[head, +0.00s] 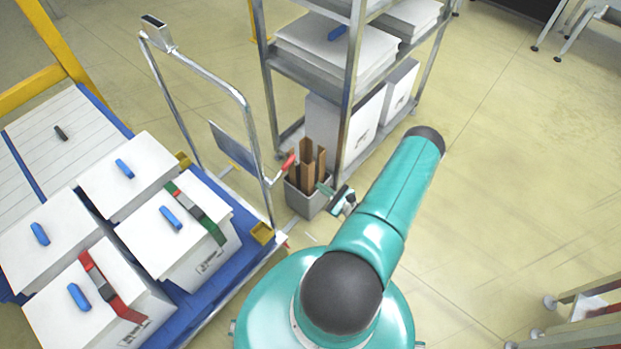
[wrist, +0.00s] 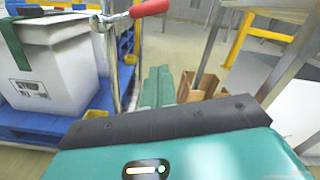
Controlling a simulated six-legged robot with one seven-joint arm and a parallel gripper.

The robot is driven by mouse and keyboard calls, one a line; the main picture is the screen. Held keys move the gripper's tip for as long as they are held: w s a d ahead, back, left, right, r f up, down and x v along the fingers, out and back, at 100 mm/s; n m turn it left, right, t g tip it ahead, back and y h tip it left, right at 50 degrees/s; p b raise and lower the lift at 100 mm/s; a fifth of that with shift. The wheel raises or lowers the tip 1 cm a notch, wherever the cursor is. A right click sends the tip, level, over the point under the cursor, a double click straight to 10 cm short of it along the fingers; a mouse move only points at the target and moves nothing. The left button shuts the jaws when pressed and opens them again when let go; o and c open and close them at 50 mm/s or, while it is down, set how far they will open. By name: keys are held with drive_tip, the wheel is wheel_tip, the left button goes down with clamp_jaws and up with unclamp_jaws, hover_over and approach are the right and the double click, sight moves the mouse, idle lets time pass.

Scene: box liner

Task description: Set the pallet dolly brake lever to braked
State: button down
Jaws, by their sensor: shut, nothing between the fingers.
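The pallet dolly (head: 222,290) is a blue platform with a chrome push frame (head: 242,100) at its right side. The brake lever, with a red grip (head: 287,165), is on the frame's near post and its grip points up and to the right. In the wrist view the red grip (wrist: 150,8) is at the top edge, on a metal arm clamped to the post. My gripper (head: 325,188) is shut and empty, right of and lower in the picture than the red grip. In the wrist view its teal fingers (wrist: 157,78) are together, apart from the lever, below the grip.
White boxes (head: 60,240) with blue handles stand on the dolly. A grey bin (head: 305,199) with brown cardboard pieces stands behind my gripper, beside a metal shelf rack (head: 350,85). A yellow frame (head: 60,45) is at the far left. The floor at right is mostly clear.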

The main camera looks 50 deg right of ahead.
drive_tip(key=w+a+r, duration=0.2)
drive_tip(key=w+r, duration=0.2)
drive_tip(key=w, duration=0.6)
